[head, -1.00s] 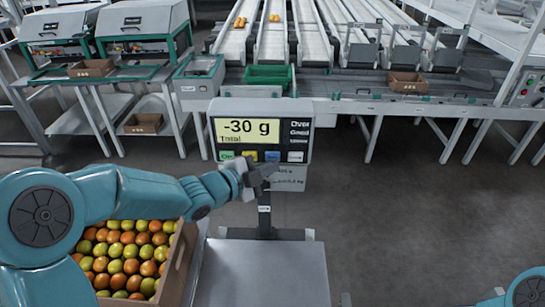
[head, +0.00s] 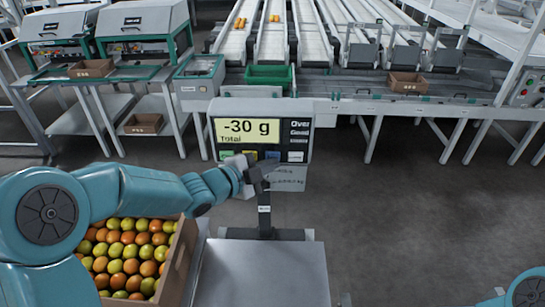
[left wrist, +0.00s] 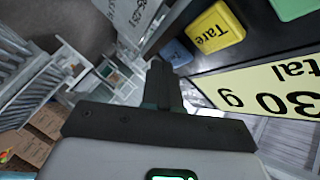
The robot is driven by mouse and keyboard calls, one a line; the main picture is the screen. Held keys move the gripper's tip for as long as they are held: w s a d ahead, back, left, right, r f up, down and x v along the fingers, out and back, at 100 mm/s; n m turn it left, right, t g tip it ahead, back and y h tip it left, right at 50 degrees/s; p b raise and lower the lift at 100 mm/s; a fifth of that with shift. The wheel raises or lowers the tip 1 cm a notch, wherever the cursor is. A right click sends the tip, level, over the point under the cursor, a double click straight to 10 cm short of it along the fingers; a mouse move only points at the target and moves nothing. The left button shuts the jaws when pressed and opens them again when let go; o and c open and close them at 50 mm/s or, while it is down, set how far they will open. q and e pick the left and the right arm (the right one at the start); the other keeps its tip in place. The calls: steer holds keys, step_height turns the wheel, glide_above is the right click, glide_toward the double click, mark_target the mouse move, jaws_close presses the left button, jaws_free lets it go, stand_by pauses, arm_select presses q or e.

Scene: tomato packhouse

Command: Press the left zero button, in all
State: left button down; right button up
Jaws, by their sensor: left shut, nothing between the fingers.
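The scale head (head: 262,135) shows "-30 g Total" in the head view. A row of buttons lies under its display: green, yellow, blue and white. In the left wrist view the yellow button (left wrist: 215,27) reads "Tare", the blue button (left wrist: 176,52) is beside it, and part of the green button (left wrist: 292,8) shows. I cannot read the blue button's label. My left gripper (head: 268,168) is shut and empty, its tips just in front of the button row, near the blue button. The tips also show in the left wrist view (left wrist: 163,72). I cannot tell whether they touch a button.
The bare weighing platform (head: 262,275) is below the scale head. A crate (head: 180,262) of tomatoes stands left of it, beneath my left arm. Conveyors (head: 275,40) and a green bin (head: 268,76) are behind. The floor at right is open.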

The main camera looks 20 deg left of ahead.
arm_select(q)
steer(key=shift+w+a, duration=0.15)
steer(key=shift+w, duration=0.3)
stand_by(0.3)
steer(key=shift+s, duration=0.1)
steer(key=shift+s+d+b, duration=0.25)
steer(key=shift+s+b, duration=0.35)
steer(key=shift+s, duration=0.1)
steer(key=s+b, duration=0.1)
steer(key=s, duration=0.1)
steer(key=s+d+b, duration=0.1)
steer(key=s+b, duration=0.1)
steer(key=s, duration=0.1)
steer(key=shift+d, duration=0.2)
